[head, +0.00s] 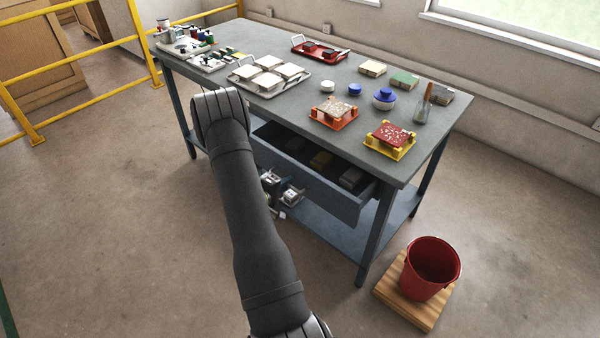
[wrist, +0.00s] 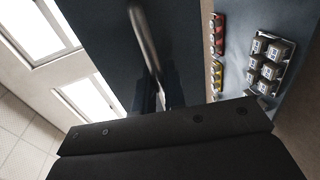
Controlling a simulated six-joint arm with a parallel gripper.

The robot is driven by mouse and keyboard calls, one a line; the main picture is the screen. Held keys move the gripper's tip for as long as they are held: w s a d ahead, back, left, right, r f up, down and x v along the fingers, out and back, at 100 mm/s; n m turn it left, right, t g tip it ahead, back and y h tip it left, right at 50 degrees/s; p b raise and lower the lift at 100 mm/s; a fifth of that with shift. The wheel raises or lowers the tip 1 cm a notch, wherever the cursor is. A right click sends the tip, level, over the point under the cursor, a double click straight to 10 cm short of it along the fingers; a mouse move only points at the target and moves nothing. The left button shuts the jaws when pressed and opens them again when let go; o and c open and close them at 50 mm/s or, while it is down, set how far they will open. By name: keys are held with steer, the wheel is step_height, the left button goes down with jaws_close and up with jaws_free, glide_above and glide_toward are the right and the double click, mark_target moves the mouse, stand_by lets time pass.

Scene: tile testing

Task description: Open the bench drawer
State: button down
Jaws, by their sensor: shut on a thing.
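The bench drawer (head: 310,188) is pulled part way out from under the top of the grey bench (head: 300,105) in the head view. Its inside shows, with a yellowish thing and a dark grey block in it. In the wrist view the drawer's dark front (wrist: 105,45) fills the upper middle, with a grey metal bar handle (wrist: 146,38) along it. My gripper (wrist: 160,92) is shut on the handle.
Tiles, trays and pots stand on the bench top. A red bucket (head: 432,264) stands on a wooden board at the right. Yellow railings (head: 75,47) stand at the left. The floor in front is clear.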

steer(key=f+v, duration=0.3)
steer(key=v, duration=1.1)
steer(key=shift+s+a, duration=0.3)
steer(key=shift+a, duration=0.2)
steer(key=c, duration=1.6)
jaws_free()
steer(key=shift+c, duration=0.2)
steer(key=v, duration=1.7)
steer(key=shift+s, duration=0.2)
steer(key=shift+a, duration=0.1)
steer(key=x, duration=1.7)
steer(key=shift+w, duration=0.2)
steer(key=v, duration=1.7)
